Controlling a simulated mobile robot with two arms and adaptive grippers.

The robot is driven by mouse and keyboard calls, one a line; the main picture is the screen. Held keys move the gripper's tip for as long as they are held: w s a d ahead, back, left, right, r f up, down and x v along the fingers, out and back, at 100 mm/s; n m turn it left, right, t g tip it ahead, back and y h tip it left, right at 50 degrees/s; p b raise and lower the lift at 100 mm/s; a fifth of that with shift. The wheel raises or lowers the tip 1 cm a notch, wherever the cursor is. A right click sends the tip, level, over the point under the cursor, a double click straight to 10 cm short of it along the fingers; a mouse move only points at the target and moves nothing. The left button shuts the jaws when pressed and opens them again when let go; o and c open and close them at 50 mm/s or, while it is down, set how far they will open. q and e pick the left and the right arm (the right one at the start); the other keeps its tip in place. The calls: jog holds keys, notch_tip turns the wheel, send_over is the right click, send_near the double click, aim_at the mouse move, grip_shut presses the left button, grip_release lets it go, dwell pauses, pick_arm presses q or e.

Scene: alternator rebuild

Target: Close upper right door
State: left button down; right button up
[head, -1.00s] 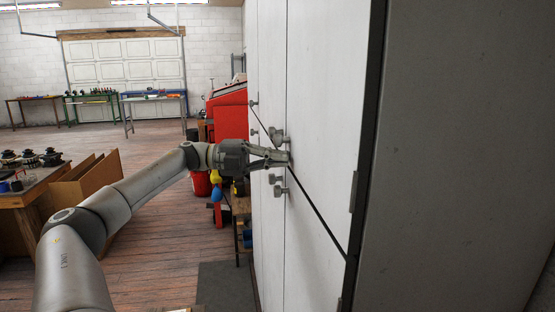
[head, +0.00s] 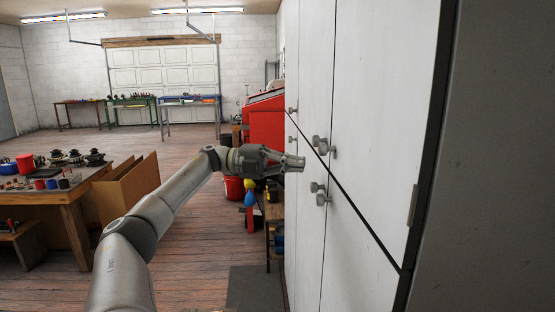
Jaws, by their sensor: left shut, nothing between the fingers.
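The upper right door (head: 385,110) of the tall white cabinet fills the right of the head view. It looks flush with the cabinet front, its edge beside the upper left door (head: 317,75). Its round knob (head: 326,147) is near its lower left corner. A thin dark gap separates it from the lower right door (head: 355,245), which also looks shut. My left gripper (head: 302,163) is shut and empty, to the left of the knobs, and appears apart from the upper right door. My right gripper is out of view.
A red tool chest (head: 266,122) and a red bucket (head: 234,188) stand beyond the arm.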

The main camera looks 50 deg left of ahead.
pick_arm(q)
jog(key=s+a+p, duration=0.1)
jog(key=s+a, duration=0.1)
jog(key=a, duration=0.3)
jog(key=shift+a, duration=0.35)
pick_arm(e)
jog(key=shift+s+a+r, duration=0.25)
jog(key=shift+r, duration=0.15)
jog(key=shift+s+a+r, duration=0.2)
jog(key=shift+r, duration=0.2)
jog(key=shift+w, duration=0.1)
